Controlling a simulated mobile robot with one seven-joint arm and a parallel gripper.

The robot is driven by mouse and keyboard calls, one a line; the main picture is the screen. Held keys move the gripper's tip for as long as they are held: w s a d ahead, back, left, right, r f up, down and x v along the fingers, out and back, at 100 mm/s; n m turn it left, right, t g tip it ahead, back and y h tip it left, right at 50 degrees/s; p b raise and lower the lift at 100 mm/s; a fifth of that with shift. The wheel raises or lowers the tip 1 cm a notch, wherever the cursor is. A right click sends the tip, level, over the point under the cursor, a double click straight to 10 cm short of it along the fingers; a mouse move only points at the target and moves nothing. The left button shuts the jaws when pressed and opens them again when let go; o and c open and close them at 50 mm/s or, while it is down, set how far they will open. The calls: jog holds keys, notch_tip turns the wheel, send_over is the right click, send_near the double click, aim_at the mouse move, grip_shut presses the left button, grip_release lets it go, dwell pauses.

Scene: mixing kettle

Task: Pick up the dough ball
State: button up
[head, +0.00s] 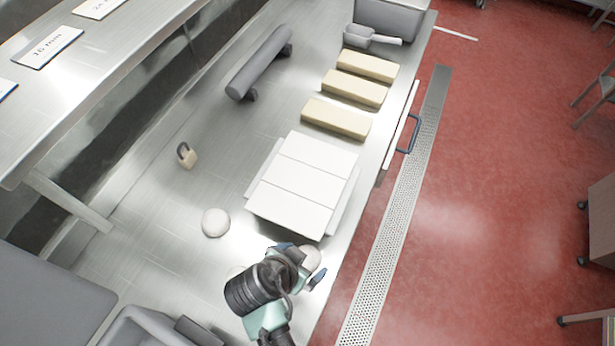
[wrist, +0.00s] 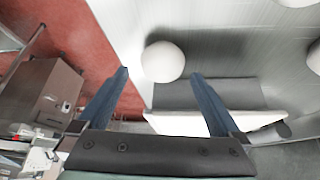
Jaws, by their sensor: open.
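A white dough ball (head: 311,257) lies on the steel table near its front edge, partly covered by my gripper (head: 300,262). In the wrist view this dough ball (wrist: 162,61) shows just beyond and between the tips of my open gripper (wrist: 160,73), with nothing held. Whether the fingers reach down beside it I cannot tell. A second dough ball (head: 215,222) sits apart to the left on the table. A pale round edge (head: 235,271) shows beside my wrist, mostly hidden by it. Another dough ball (wrist: 315,57) is cut off at the wrist view's right edge.
A white, panelled block (head: 305,178) stands close behind the near dough ball. Farther back are three yellowish blocks (head: 337,118), a grey rolling pin (head: 260,63), a scoop (head: 370,37) and a padlock-like object (head: 186,156).

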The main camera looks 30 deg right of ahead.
jog(key=shift+x, duration=1.85)
jog(key=shift+w+a, duration=0.1)
jog(key=c, duration=1.3)
jog(key=shift+r, duration=0.2)
